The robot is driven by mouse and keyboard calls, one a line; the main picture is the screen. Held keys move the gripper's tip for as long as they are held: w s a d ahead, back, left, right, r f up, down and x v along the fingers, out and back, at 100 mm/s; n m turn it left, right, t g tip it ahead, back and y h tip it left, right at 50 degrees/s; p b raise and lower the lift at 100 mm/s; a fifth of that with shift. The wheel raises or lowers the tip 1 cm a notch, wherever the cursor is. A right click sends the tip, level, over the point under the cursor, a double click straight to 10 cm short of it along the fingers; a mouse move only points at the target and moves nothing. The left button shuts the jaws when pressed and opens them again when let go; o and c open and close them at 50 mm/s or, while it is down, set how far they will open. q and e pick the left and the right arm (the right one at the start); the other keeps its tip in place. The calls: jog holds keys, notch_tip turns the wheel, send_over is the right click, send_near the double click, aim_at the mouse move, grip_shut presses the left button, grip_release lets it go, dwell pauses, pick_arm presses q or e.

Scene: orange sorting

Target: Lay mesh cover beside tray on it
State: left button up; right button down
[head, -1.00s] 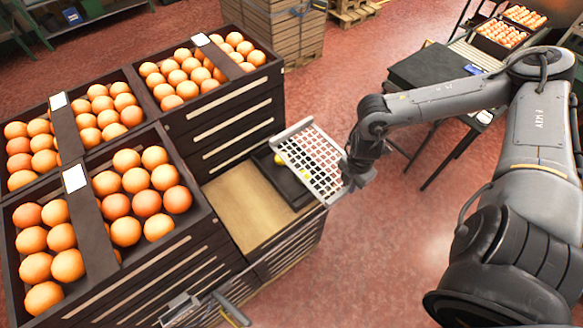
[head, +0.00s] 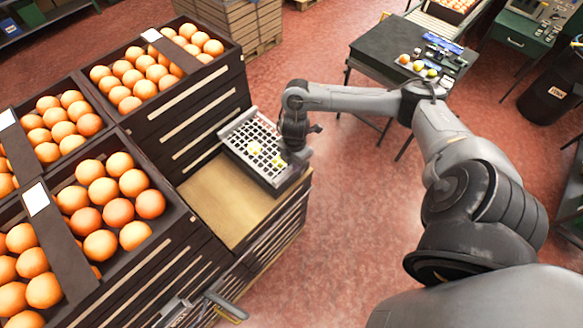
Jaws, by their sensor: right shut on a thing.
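The mesh cover (head: 247,139) is a light grey grid panel with a raised edge. It lies over the dark tray (head: 283,188) on the crate stack, nearly level, and I cannot tell whether it touches the tray all round. Yellow items (head: 254,148) show through the mesh. My right gripper (head: 286,158) is at the cover's right edge, shut on it; its fingertips are largely hidden by the wrist. My left gripper is not in view.
Crates of oranges (head: 103,205) stand higher on the left. A bare wooden top (head: 222,205) lies in front of the tray. A dark table (head: 400,50) with fruit and small items stands at the back right, with red floor between.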

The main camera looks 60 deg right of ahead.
jog(key=shift+w+f, duration=0.25)
jog(key=shift+w, duration=0.2)
jog(key=shift+f, duration=0.55)
notch_tip(320, 180, down, 3)
jog(key=shift+r+b, duration=0.15)
jog(key=shift+b, duration=0.25)
jog(key=shift+f, duration=0.4)
jog(key=c, duration=1.1)
grip_release()
jog(key=shift+o, duration=0.2)
